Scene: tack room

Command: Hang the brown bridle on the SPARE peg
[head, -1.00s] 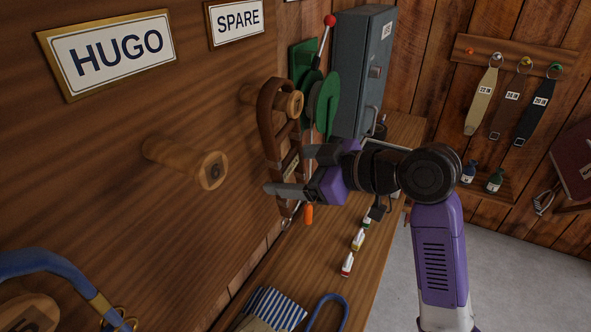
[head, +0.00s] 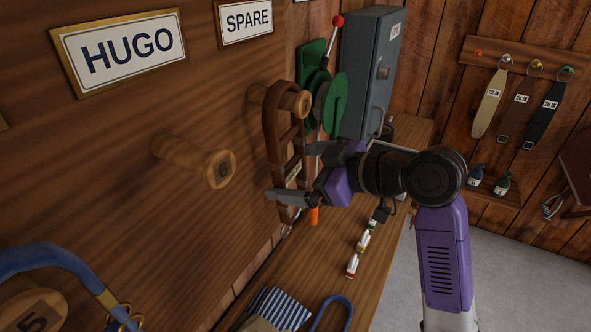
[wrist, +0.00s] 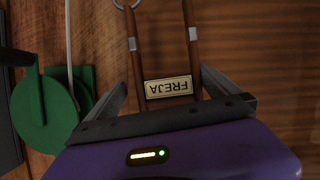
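The brown bridle (head: 271,125) hangs with its top loop over the wooden peg (head: 297,103) below the SPARE sign (head: 246,21). Its straps hang down along the wall board. In the wrist view its two straps and a FREJA name tag (wrist: 168,88) show between my fingers. My gripper (head: 291,171) is open around the lower part of the bridle, one finger on each side. In the wrist view (wrist: 166,88) gaps show between the fingers and the straps.
An empty peg (head: 215,168) sticks out below the HUGO sign (head: 118,50), left of my gripper. A blue bridle (head: 55,262) hangs at lower left. A green disc device (head: 329,103) and grey cabinet (head: 371,75) stand close behind the SPARE peg. A bench (head: 335,260) runs below.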

